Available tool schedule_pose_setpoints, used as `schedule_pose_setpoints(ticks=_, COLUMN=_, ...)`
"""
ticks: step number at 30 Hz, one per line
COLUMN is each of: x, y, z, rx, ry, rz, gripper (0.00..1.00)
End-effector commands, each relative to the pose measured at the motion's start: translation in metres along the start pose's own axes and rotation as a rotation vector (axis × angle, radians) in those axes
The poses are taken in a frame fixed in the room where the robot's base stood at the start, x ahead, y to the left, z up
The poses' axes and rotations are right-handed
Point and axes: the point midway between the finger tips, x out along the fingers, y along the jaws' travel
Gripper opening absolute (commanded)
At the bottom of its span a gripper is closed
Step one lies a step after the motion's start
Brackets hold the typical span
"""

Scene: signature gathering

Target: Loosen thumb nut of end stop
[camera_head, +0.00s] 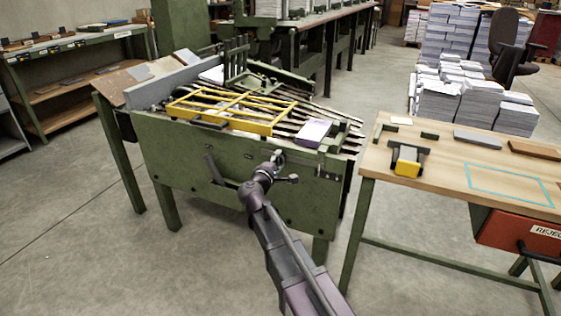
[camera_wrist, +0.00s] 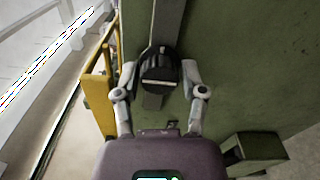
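The thumb nut (camera_wrist: 158,66) is a black ribbed knob in the wrist view, set on a grey bar (camera_wrist: 167,22) on the green machine panel. I take this bar to be part of the end stop. My gripper (camera_wrist: 160,73) has one finger on each side of the knob, with the fingertips beside its edges. A narrow gap seems to show on the left, so the fingers look open around it. In the head view, my gripper (camera_head: 283,165) is at the green machine's front panel (camera_head: 210,165), and the nut is too small and covered to make out.
A yellow guard frame (camera_head: 232,108) lies over the rods on the machine top, and shows beside my gripper in the wrist view (camera_wrist: 100,85). A green block (camera_wrist: 255,150) juts out at lower right. A wooden table (camera_head: 430,165) stands to the right, with floor between.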

Motion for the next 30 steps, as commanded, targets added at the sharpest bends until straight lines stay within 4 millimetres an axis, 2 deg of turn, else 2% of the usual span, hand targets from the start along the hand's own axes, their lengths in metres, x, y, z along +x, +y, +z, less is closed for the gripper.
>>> schedule_pose_setpoints(ticks=17, x=-0.003, y=0.0, z=0.0, rx=0.002, ry=0.0, rz=0.0, gripper=0.82)
schedule_pose_setpoints(ticks=23, x=-0.018, y=0.0, z=0.001, rx=0.002, ry=0.0, rz=0.0, gripper=0.82)
schedule_pose_setpoints(ticks=30, x=-0.053, y=0.0, z=0.002, rx=0.002, ry=0.002, rz=0.0, gripper=0.82)
